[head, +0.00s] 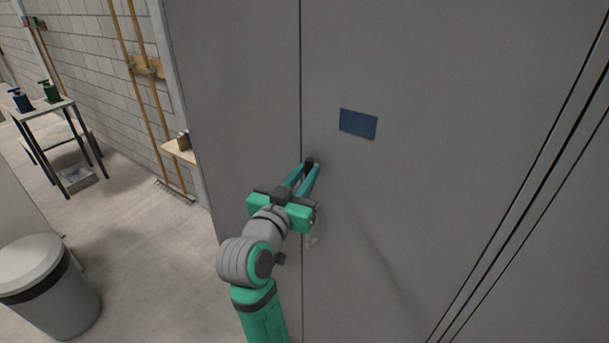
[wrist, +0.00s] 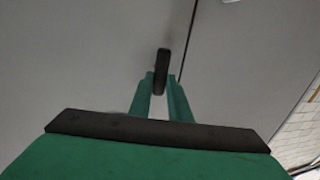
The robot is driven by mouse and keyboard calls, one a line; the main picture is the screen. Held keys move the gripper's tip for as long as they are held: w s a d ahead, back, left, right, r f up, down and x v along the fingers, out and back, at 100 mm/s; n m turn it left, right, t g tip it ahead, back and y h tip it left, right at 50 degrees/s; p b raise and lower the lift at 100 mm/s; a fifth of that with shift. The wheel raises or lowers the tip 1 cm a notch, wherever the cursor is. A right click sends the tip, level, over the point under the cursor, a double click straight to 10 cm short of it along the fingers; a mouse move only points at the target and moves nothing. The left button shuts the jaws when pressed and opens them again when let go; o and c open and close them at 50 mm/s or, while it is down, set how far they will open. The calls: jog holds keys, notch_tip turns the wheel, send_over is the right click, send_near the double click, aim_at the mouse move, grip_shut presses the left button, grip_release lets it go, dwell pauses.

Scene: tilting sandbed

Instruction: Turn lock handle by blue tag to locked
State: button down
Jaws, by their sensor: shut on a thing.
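The blue tag (head: 358,123) is a flat rectangle on the grey panel, right of the vertical seam. Below and left of it, a small dark lock handle (head: 309,162) sits by the seam. My gripper (head: 308,168) reaches up to the handle, its green fingers shut on it. The blue tag is not in the wrist view.
Grey panels (head: 430,190) fill the middle and right. Below my gripper, a small light fitting (head: 313,240) shows on the panel. A grey bin (head: 45,285) stands at lower left. A small table (head: 45,108) with pump bottles is at far left. Floor between them is clear.

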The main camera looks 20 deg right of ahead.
jog(key=shift+n, duration=0.3)
jog(key=n, duration=0.3)
jog(key=shift+w+a+r+g, duration=0.1)
jog(key=shift+w+a+g, duration=0.05)
jog(key=shift+g, duration=0.25)
jog(key=shift+w+a+f+n+g+h, duration=0.15)
jog(key=shift+n+g, duration=0.35)
jog(key=shift+n, duration=1.5)
jog(key=shift+w+a+f+n+g+h, duration=0.15)
jog(key=shift+n+g, duration=0.35)
jog(key=shift+n, duration=1.5)
jog(key=shift+w+f+n+g, duration=0.15)
jog(key=shift+n+g, duration=0.35)
jog(key=shift+n, duration=1.5)
jog(key=c, duration=1.6)
grip_release()
jog(key=shift+c, duration=0.2)
